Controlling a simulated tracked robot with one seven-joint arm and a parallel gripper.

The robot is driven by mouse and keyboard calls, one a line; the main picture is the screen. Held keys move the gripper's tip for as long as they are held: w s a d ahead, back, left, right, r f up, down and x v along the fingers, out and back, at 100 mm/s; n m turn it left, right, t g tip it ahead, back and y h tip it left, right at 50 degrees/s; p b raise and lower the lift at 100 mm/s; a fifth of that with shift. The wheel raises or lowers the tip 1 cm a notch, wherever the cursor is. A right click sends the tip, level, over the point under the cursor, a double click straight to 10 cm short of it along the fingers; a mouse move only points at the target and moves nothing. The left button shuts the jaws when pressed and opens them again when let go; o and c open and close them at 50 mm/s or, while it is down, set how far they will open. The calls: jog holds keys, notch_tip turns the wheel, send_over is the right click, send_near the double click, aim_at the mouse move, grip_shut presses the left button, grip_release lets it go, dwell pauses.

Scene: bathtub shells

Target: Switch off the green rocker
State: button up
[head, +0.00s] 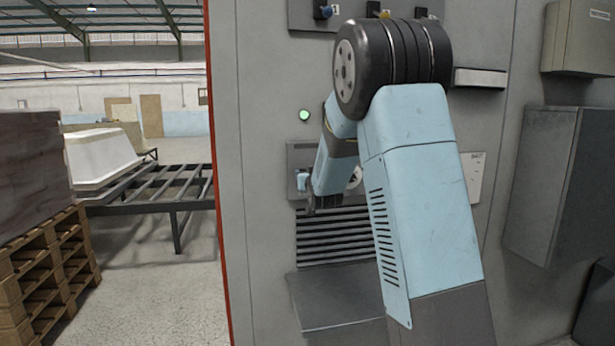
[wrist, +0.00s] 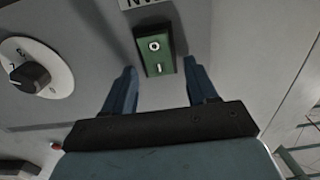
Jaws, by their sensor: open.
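The green rocker (wrist: 156,52) shows in the wrist view, set in a dark frame on a grey panel. It carries a white circle mark at its upper end and a white line mark at its lower end in that picture. My gripper (wrist: 160,68) is open, with its two blue fingers apart and nothing between them. The rocker appears in the gap between the fingertips, beyond them; I cannot tell the exact distance. In the head view my gripper (head: 311,203) is at the cabinet's lower panel, mostly hidden by my arm. The rocker cannot be made out clearly there.
A rotary knob (wrist: 32,76) on a white dial is left of the rocker in the wrist view. A lit green lamp (head: 304,115) sits above the panel. Louvres (head: 335,250) and a sloping ledge (head: 335,298) are below. A pallet (head: 45,260) stands left.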

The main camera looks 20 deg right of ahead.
jog(key=c, duration=1.1)
jog(key=shift+o, duration=0.2)
jog(key=shift+f, duration=0.1)
jog(key=shift+s+f+t, duration=0.1)
jog(key=shift+f+t, duration=0.1)
jog(key=shift+t, duration=0.65)
jog(key=shift+s+f+t, duration=0.1)
jog(key=shift+f+t, duration=0.05)
jog(key=shift+t, duration=0.7)
jog(key=o, duration=1.1)
jog(key=shift+c, duration=0.2)
